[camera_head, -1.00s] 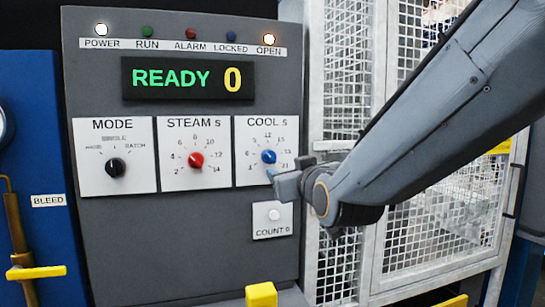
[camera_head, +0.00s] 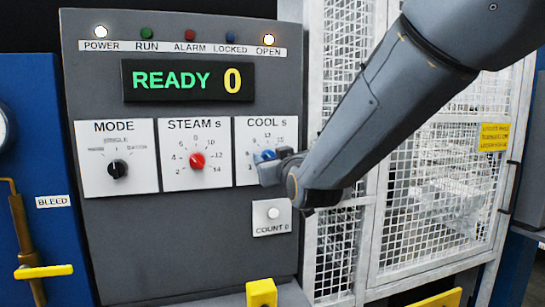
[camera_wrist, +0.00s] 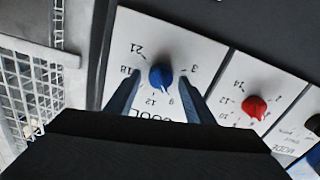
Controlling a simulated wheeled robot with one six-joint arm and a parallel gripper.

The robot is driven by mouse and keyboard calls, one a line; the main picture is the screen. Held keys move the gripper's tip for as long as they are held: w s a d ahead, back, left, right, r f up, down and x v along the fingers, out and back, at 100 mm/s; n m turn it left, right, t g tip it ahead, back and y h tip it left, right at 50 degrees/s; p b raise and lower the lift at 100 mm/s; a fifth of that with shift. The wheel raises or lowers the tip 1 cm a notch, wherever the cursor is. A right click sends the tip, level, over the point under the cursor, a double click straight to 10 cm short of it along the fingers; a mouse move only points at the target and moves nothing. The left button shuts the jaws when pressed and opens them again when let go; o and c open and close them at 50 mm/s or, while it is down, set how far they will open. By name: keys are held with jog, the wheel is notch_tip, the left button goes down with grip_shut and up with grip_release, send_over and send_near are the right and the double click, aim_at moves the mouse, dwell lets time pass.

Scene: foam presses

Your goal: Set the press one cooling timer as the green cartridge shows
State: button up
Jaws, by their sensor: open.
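The press panel carries the COOL s dial plate (camera_head: 243,150) with a blue knob (camera_head: 264,155), partly hidden by my gripper (camera_head: 272,168) in the head view. In the wrist view the plate is upside down, and the blue knob (camera_wrist: 161,76) sits between my two open fingers, with gaps on both sides. Its pointer appears to lie towards the 9. Some dial numbers are hidden behind the fingers. The green cartridge is not in view.
The red STEAM s knob (camera_head: 197,160) and black MODE knob (camera_head: 118,169) are to the left. The COUNT 0 button (camera_head: 273,213) is just below. The display (camera_head: 188,80) reads READY 0, with POWER and OPEN lamps lit. A mesh guard (camera_head: 440,200) stands at right.

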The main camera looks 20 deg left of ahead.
jog(key=c, duration=1)
jog(key=shift+c, duration=0.2)
jog(key=shift+n, duration=0.3)
jog(key=shift+n+b, duration=1.6)
jog(key=shift+n, duration=2)
